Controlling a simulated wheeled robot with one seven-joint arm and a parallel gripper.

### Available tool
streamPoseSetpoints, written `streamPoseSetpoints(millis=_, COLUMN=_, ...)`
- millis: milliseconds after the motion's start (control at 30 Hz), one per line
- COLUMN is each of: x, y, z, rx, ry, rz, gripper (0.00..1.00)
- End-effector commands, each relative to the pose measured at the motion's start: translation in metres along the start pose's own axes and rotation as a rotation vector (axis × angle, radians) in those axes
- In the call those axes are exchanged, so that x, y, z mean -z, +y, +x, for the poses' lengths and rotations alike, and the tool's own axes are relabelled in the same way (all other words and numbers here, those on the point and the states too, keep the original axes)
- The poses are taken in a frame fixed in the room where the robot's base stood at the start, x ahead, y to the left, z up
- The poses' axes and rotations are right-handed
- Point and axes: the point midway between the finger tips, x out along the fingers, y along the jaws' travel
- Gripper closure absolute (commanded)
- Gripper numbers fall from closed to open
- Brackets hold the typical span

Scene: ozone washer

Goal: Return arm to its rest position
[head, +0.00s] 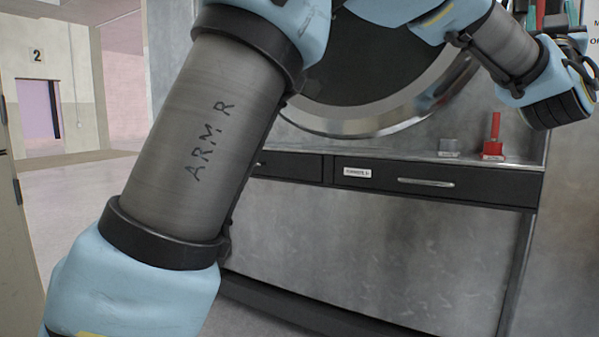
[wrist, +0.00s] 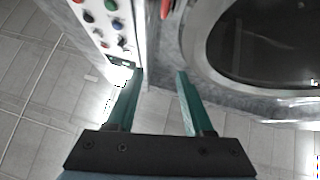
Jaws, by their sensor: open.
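My gripper (wrist: 160,85) is open, with its two green fingers apart and nothing between them in the wrist view. It points at the floor in front of the machine, between a button panel and a round door. In the head view my arm crosses the picture from lower left to upper right. Its wrist end is at the upper right, in front of the machine. Only parts of green fingers show there at the top edge, and their tips are cut off.
The washer's round door (head: 350,125) is behind my arm, above a black drawer (head: 385,183). A red object with an upright stem (head: 493,148) and a small grey block (head: 449,147) stand on the ledge. A button panel (wrist: 127,20) is beside the fingers. Open floor (head: 75,205) lies left.

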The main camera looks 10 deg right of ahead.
Motion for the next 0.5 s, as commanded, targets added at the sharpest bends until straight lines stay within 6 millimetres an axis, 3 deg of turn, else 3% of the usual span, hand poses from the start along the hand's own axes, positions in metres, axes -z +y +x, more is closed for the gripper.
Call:
streamPoseSetpoints(millis=267, x=-0.021, y=-0.020, z=-0.001, rx=-0.015, ry=-0.064, rz=0.028, gripper=0.48)
streamPoseSetpoints(millis=500, x=-0.053, y=-0.054, z=-0.008, rx=-0.032, ry=-0.171, rz=0.066, gripper=0.48)
